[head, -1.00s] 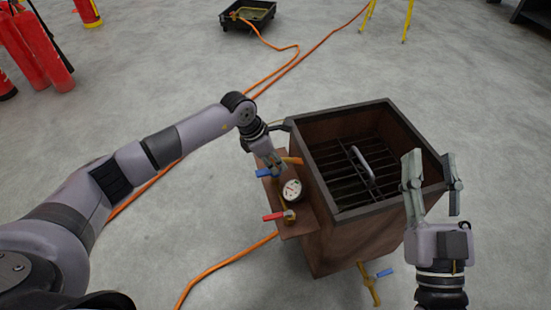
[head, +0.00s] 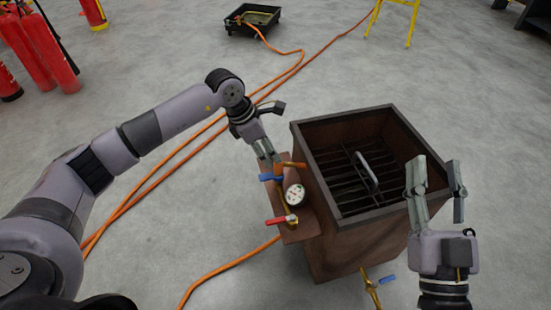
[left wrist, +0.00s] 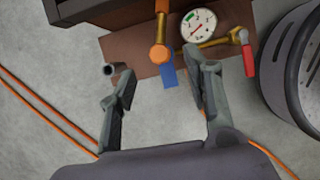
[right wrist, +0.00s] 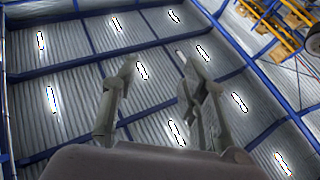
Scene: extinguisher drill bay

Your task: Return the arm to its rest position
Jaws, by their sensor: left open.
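My left arm reaches in from the left in the head view. Its gripper (head: 265,155) hangs over the brown valve panel (head: 299,230) on the left side of the burn box (head: 352,238). In the left wrist view this gripper (left wrist: 160,78) is open, its fingers apart, with a blue handle (left wrist: 168,75) and an orange-capped brass valve (left wrist: 159,54) in line with the gap. Nothing is visibly gripped. A round gauge (head: 295,195) and a red handle (head: 281,220) sit nearby. My right gripper (head: 437,170) is upright, open and empty, by the box's right side.
The box holds a dark grate (head: 340,185) with a grey handle (head: 367,170). Orange hoses (head: 215,267) cross the floor. Red extinguishers (head: 45,55) stand at the far left, a black tray (head: 262,29) and a yellow stand (head: 412,22) at the back.

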